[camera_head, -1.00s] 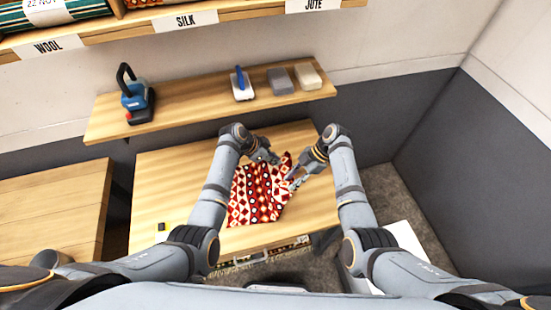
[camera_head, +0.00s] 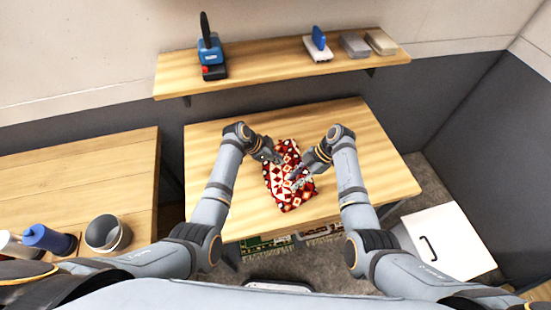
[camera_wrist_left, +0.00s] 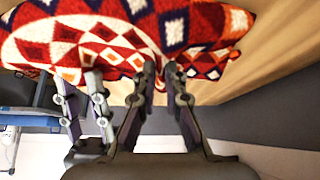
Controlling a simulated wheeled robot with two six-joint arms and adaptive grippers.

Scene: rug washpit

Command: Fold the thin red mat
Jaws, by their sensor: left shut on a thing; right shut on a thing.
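The thin red mat (camera_head: 279,178), patterned with white, dark and red diamonds, lies creased and partly folded on the wooden table. My left gripper (camera_head: 279,159) is shut on the mat's left far part. My right gripper (camera_head: 298,178) is shut on the mat at its right side, lower in the head view. In the left wrist view, the mat (camera_wrist_left: 110,35) fills the top, and my left gripper's fingertips (camera_wrist_left: 160,70) are close together at its edge. Another pair of fingers, my right gripper (camera_wrist_left: 91,78), touches the mat beside them. The mat's underside is hidden.
The wooden table (camera_head: 385,165) is clear around the mat. A wall shelf (camera_head: 265,72) behind holds a blue tool (camera_head: 211,60), a brush (camera_head: 318,43) and grey and beige blocks. A side table at left bears a grey cup (camera_head: 107,233) and bottles. A white cabinet (camera_head: 452,240) stands at right.

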